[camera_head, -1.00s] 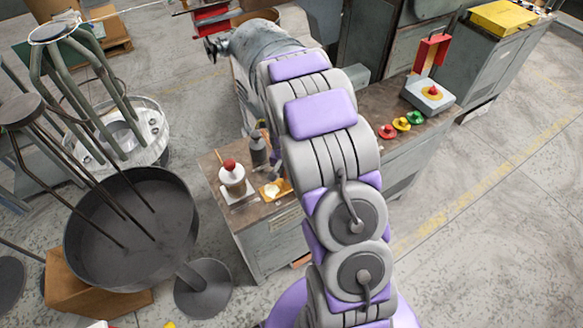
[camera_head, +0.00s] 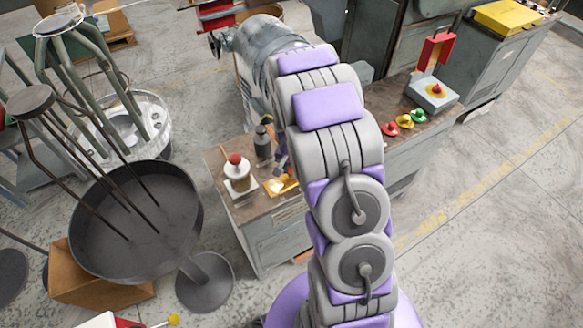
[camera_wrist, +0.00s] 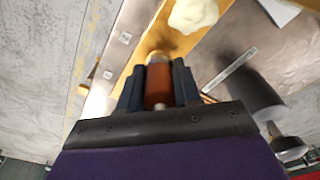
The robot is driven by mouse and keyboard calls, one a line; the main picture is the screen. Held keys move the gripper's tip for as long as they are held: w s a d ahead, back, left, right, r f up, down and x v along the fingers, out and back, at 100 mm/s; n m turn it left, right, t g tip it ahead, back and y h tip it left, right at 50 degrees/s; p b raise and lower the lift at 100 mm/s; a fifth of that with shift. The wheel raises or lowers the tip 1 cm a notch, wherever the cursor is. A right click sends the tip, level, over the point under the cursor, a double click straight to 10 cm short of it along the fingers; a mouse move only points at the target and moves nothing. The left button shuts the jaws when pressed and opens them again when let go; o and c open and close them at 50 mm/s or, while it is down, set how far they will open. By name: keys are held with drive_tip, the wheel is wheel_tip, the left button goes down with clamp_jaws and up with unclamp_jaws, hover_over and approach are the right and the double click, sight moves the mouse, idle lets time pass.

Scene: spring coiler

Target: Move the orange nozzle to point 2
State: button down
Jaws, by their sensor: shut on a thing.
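The orange nozzle (camera_wrist: 158,87) is a short brownish-orange cylinder in the wrist view. My gripper (camera_wrist: 158,90) is shut on it, with one dark finger on each side. A pale tip of the nozzle shows beyond the fingers, close to an orange-yellow tray (camera_wrist: 138,46). I cannot tell whether it touches the tray. Two small white labels, one of them here (camera_wrist: 107,74), lie on a pale strip to the left. Their text is too small to read, so I cannot tell which marks point 2. In the head view my arm hides most of the gripper.
A dark bottle (camera_wrist: 250,92) stands right of my gripper. Red, yellow and green buttons (camera_head: 404,121) and a grey control box (camera_head: 432,96) are farther right.

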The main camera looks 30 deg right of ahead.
drive_tip(key=shift+d+f, duration=0.1)
drive_tip(key=shift+d, duration=0.75)
drive_tip(key=shift+a, duration=0.7)
drive_tip(key=shift+d+f, duration=0.25)
drive_tip(key=shift+d, duration=0.2)
drive_tip(key=shift+a+f, duration=0.2)
drive_tip(key=shift+f, duration=0.05)
drive_tip(key=c, duration=0.7)
unclamp_jaws()
